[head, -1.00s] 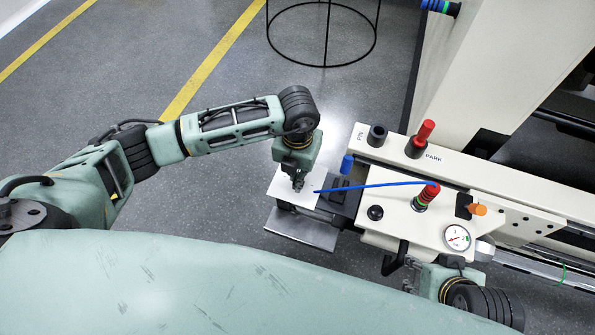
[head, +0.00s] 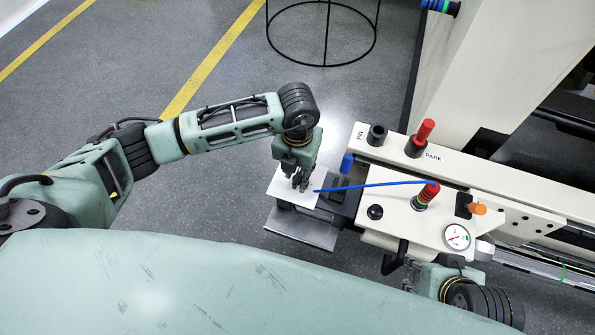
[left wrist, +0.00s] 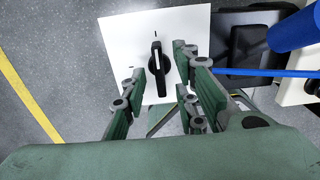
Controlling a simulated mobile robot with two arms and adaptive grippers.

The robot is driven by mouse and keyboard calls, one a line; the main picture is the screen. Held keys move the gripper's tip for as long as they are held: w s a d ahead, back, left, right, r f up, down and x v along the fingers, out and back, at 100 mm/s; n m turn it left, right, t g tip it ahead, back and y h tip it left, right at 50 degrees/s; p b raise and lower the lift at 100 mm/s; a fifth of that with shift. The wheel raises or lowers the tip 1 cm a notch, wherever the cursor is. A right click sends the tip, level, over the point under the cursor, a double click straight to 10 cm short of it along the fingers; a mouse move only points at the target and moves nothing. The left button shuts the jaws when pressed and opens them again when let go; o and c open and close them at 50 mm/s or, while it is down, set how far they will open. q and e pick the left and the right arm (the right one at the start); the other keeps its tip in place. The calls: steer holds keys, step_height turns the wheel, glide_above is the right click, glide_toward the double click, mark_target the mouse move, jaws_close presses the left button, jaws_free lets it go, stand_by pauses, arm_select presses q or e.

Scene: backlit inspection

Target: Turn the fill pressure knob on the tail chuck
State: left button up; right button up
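A black rotary knob (left wrist: 159,70) with a white pointer line sits on a white square plate (left wrist: 190,20) in the left wrist view. My left gripper (left wrist: 160,88) is open, with one finger on each side of the knob and visible gaps between. In the head view my left gripper (head: 301,183) is over the white plate (head: 283,190) and hides the knob. The tail chuck's cream body (head: 400,222) carries a round pressure gauge (head: 457,237). My right gripper's green body (head: 440,277) is partly below the gauge; its fingers are hidden.
A blue hose (head: 370,186) runs from near the plate to a red-topped fitting (head: 425,196). A blue cylinder (head: 346,164), red knob (head: 426,131), orange knob (head: 478,209) and black handle (head: 394,260) stand out nearby. Open floor (head: 225,215) lies left of the plate.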

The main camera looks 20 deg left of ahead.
mark_target(298, 175)
arm_select(q)
step_height(298, 175, up, 12)
steer(key=shift+f, duration=0.25)
stand_by(0.6)
